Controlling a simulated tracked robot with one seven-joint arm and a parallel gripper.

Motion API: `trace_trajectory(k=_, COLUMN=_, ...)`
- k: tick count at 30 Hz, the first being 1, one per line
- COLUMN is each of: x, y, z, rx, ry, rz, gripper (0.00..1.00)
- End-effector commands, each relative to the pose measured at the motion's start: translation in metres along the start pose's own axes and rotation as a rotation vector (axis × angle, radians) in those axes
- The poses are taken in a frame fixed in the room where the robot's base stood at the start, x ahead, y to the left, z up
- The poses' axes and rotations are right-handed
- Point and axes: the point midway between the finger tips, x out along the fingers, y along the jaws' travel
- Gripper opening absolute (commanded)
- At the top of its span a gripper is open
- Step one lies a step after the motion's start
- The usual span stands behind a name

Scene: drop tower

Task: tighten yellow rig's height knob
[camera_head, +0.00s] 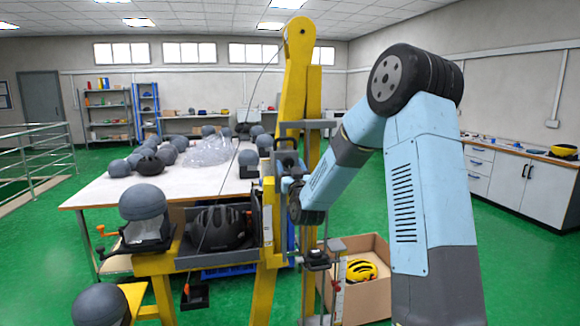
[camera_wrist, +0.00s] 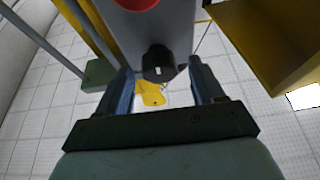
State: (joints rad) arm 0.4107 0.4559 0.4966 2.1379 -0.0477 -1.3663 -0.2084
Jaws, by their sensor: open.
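The yellow rig (camera_head: 297,70) stands in the middle of the head view, a tall yellow post with a pulley on top. In the wrist view a black knob (camera_wrist: 158,64) with a white mark sticks out from a grey block (camera_wrist: 150,28); I take it for the height knob. My gripper (camera_wrist: 161,74) is open, one finger on each side of the knob, with a visible gap at both sides. I cannot tell whether the fingertips reach past its face. In the head view the rig's post hides my gripper, and I cannot make out the knob.
A white table (camera_head: 105,190) with several grey headforms and helmets stands behind the rig. A cardboard box (camera_head: 372,298) with a yellow helmet (camera_head: 361,270) is on the floor to the right. Yellow beams (camera_wrist: 280,45) flank my gripper in the wrist view.

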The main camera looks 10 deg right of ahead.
Motion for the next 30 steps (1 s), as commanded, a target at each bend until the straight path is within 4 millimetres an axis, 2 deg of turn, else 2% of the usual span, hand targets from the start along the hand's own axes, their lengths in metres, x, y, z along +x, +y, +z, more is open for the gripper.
trace_trajectory(k=6, x=0.0111, y=0.0004, z=0.0002, rx=0.000, ry=0.000, rz=0.001, gripper=0.67)
trace_trajectory(k=14, x=0.0115, y=0.0005, z=0.0002, rx=0.000, ry=-0.001, rz=0.001, gripper=0.67)
trace_trajectory(k=30, x=0.0113, y=0.0010, z=0.0001, rx=-0.001, ry=0.000, rz=0.001, gripper=0.16)
